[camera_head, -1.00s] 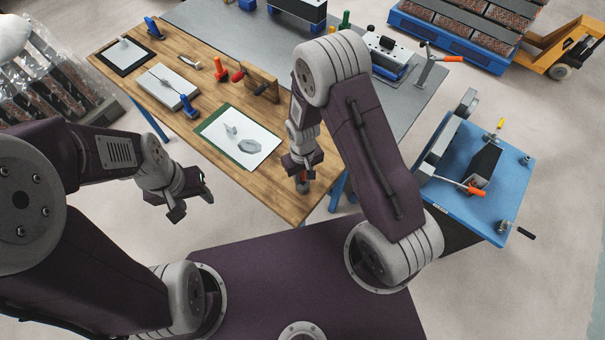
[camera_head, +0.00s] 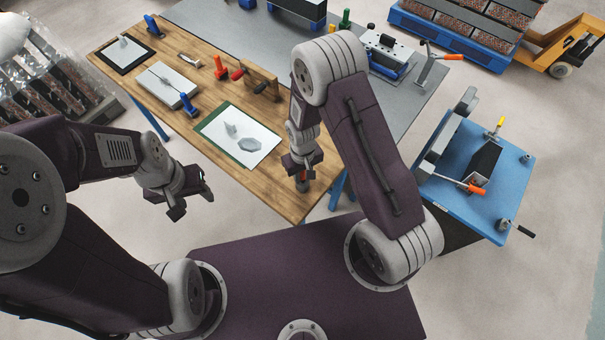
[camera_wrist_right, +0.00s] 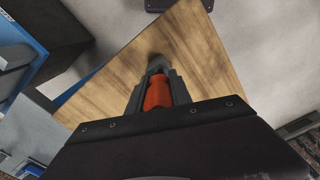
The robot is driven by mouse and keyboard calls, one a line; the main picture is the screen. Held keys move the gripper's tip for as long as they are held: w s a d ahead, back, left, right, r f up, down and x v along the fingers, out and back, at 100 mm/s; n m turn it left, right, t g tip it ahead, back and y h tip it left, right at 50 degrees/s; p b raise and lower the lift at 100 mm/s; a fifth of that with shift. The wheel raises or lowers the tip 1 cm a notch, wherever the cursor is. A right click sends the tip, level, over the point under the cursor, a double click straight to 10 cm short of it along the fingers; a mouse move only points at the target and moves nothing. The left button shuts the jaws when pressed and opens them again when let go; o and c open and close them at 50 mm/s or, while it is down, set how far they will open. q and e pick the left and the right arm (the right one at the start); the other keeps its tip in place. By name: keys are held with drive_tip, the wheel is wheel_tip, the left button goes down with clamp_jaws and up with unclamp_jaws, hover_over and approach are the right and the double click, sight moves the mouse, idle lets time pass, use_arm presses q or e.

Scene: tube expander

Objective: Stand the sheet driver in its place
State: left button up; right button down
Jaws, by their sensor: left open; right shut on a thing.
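My right gripper (camera_head: 301,172) is over the near right corner of the wooden bench top. It is shut on an orange-handled tool (camera_wrist_right: 158,92), probably the sheet driver. In the right wrist view the handle sits between the two fingers (camera_wrist_right: 158,88). The tool's far end is hard to make out against the wood, so I cannot tell whether it touches the bench. A small wooden stand (camera_head: 264,79) with red-handled tools beside it is further back on the bench. My left gripper (camera_head: 191,203) is open and empty, in front of the bench's left part.
A green-edged board with a white sheet (camera_head: 252,146) lies left of my right gripper. A grey plate (camera_head: 166,86) and a blue-handled tool (camera_head: 187,104) lie further back. A blue cart (camera_head: 462,192) with clamps stands to the right. Bare wood surrounds the right gripper.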

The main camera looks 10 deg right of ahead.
drive_tip(key=shift+f, duration=0.2)
drive_tip(key=shift+c, duration=1.4)
unclamp_jaws()
drive_tip(key=shift+o, duration=1.4)
